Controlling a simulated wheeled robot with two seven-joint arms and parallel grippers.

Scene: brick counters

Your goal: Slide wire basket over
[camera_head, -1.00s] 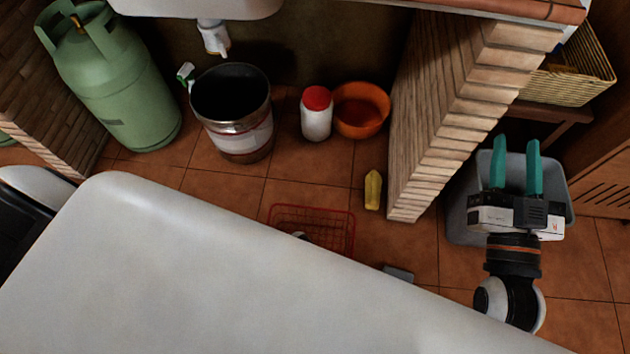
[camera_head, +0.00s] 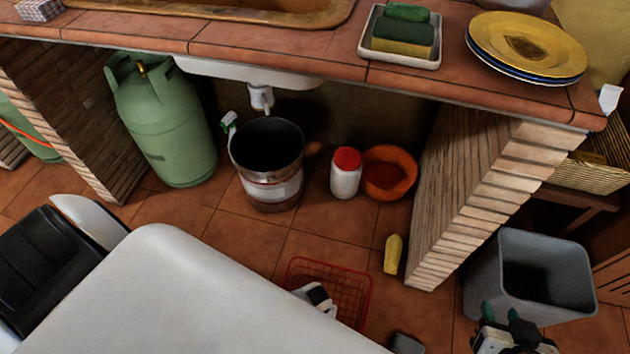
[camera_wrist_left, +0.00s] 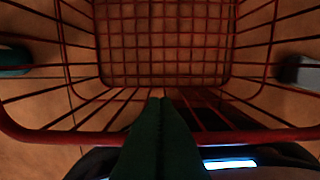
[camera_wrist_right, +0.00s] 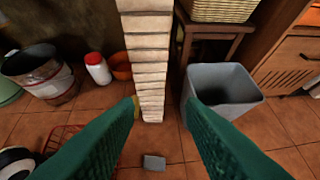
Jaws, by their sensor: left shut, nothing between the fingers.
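The red wire basket (camera_head: 340,283) stands on the tiled floor, partly hidden by my white body in the head view. The left wrist view looks down into it; its mesh floor (camera_wrist_left: 165,45) looks empty. My left gripper (camera_wrist_left: 160,101) is shut with nothing in it. Its green fingers cross the basket's near rim in that view, with the tips over the inside; I cannot tell whether they touch the wires. In the head view only its white and black housing shows, over the basket's left part. My right gripper (camera_wrist_right: 164,103) is open and empty, low in front of the grey bin.
A grey bin (camera_head: 480,275) stands right of the brick pillar (camera_head: 480,200). A yellow bottle (camera_head: 393,254) and a small grey block (camera_head: 407,343) lie near the basket. A paint bucket (camera_head: 270,188), red-capped jar (camera_head: 345,180) and orange bowl (camera_head: 390,178) stand behind, under the counter.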

